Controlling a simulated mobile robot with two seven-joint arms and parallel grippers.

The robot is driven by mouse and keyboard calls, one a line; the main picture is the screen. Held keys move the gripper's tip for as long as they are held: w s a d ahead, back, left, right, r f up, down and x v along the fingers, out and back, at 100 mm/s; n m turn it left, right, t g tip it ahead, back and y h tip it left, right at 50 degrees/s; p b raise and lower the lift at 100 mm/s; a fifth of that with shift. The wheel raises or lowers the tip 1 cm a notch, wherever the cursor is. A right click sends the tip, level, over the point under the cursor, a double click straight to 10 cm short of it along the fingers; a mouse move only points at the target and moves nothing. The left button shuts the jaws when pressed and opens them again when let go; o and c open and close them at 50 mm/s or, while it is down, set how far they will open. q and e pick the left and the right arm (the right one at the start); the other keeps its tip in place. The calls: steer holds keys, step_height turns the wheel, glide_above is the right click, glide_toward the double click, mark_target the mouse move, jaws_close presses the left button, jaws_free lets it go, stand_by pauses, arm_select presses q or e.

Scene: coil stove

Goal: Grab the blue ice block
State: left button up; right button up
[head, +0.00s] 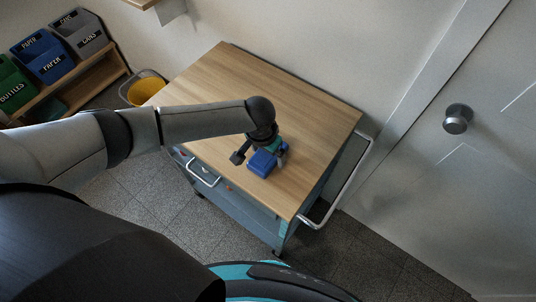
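The blue ice block (262,163) is a small blue box on the wooden top of the cart, near its front edge. My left gripper (260,158) points down over the block. Its two fingers are spread, one to the left of the block and one at its right side. A gap shows between the left finger and the block; whether the right finger touches it I cannot tell. The gripper hides part of the block's far side. My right gripper is not in view.
The wooden cart top (225,80) is otherwise clear. The cart has a metal side handle (350,185) and a front drawer handle (203,178). A door (480,190) is on the right. A yellow bin (146,90) and labelled recycling boxes (43,55) stand at the left.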

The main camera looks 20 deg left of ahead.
arm_select(q)
steer(key=c, duration=1.3)
